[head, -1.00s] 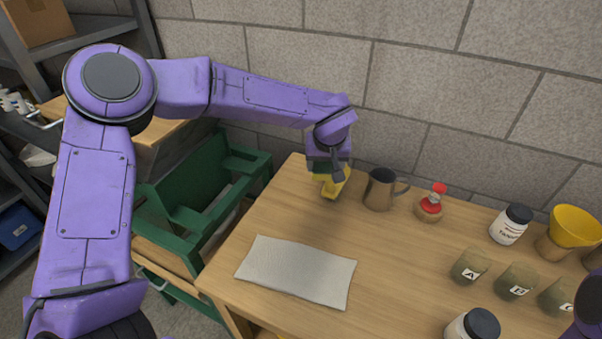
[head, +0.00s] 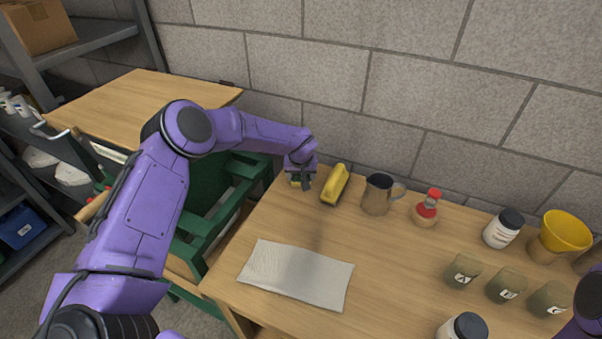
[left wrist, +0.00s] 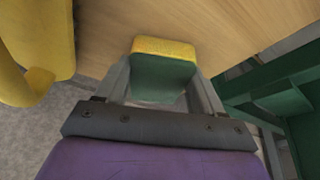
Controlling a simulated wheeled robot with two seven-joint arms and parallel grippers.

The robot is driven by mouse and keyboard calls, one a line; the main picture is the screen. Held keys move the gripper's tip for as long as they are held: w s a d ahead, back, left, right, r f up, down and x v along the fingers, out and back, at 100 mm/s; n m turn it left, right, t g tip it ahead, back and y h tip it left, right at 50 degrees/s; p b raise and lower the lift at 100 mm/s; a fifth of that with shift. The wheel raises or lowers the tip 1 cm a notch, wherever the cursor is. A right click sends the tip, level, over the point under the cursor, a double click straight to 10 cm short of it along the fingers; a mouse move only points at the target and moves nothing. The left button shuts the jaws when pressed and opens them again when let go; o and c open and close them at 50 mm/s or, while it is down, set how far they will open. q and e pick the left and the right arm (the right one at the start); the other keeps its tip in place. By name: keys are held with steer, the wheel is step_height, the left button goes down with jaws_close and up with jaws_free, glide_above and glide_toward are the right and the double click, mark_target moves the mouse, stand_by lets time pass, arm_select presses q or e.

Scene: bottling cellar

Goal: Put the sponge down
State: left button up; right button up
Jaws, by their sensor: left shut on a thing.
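The sponge (left wrist: 163,67), yellow on one side and dark green on the other, sits between the two fingers of my left gripper (left wrist: 160,85) in the left wrist view. The gripper is shut on it. In the head view my left gripper (head: 301,184) is at the table's back left corner, just left of a yellow object. Only a little of the sponge shows there, under the gripper. I cannot tell whether the sponge touches the wooden table (head: 400,270). My right gripper is not in view; part of my right arm shows at the lower right edge.
A pale cloth (head: 296,273) lies in front. Labelled cups, jars and a yellow funnel (head: 565,231) fill the right. Green frame (head: 215,215) beyond the left edge.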

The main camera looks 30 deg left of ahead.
arm_select(q)
steer(key=shift+f, duration=0.1)
steer(key=o, duration=0.9)
steer(key=shift+o, duration=0.2)
steer(key=b+v, duration=0.1)
steer(key=v, duration=1.1)
